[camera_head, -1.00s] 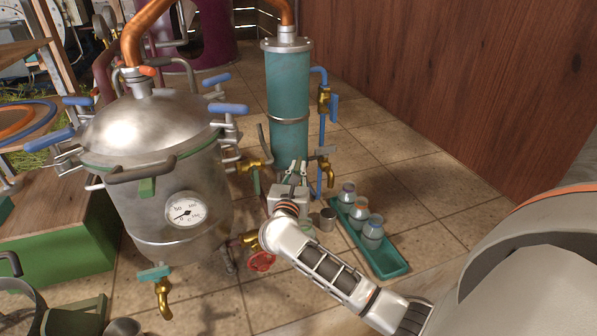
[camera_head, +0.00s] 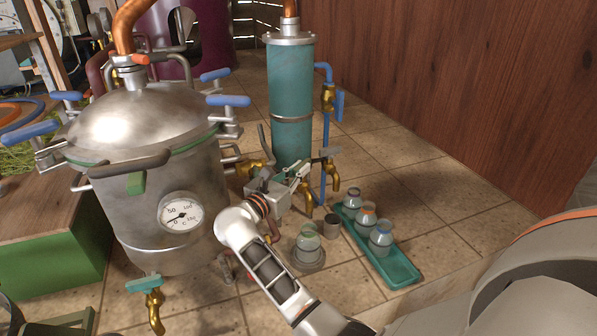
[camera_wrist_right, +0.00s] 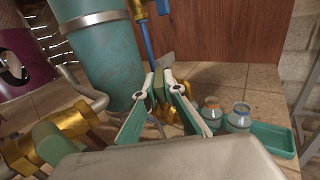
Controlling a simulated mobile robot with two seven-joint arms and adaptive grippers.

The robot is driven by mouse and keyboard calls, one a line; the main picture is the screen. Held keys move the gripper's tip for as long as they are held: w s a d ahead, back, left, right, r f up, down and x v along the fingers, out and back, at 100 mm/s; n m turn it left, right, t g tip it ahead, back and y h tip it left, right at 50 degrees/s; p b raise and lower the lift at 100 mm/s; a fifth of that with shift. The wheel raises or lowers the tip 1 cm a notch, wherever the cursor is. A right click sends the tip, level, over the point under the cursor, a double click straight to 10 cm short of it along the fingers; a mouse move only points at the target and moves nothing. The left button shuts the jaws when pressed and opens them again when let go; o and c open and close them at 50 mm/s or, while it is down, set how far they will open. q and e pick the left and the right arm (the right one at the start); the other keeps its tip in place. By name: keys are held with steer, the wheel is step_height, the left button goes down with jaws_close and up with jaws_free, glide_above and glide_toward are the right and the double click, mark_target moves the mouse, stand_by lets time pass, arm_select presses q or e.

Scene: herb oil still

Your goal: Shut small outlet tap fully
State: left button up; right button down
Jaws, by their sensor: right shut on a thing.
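The small outlet tap (camera_head: 334,180) is a brass spout low on the teal column, with a flat grey lever (camera_head: 329,153) on top. My right gripper (camera_head: 303,169) reaches up to it from the left and is shut on the tap's lever. In the right wrist view, the fingertips (camera_wrist_right: 166,82) close in front of the brass tap (camera_wrist_right: 172,113) and the grey lever (camera_wrist_right: 167,61) shows just beyond them. The fingers hide part of the lever, so its exact angle is hard to tell. My left gripper is not in view.
The steel still pot (camera_head: 150,190) with clamps and a gauge stands left. A green tray (camera_head: 401,272) holds several bottles. A wooden wall (camera_head: 450,80) bounds the right.

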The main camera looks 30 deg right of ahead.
mark_target(299, 166)
steer(key=c, duration=2.1)
jaws_free()
steer(key=shift+c, duration=0.2)
steer(key=shift+r, duration=0.1)
step_height(299, 166, up, 10)
steer(key=shift+f, duration=0.1)
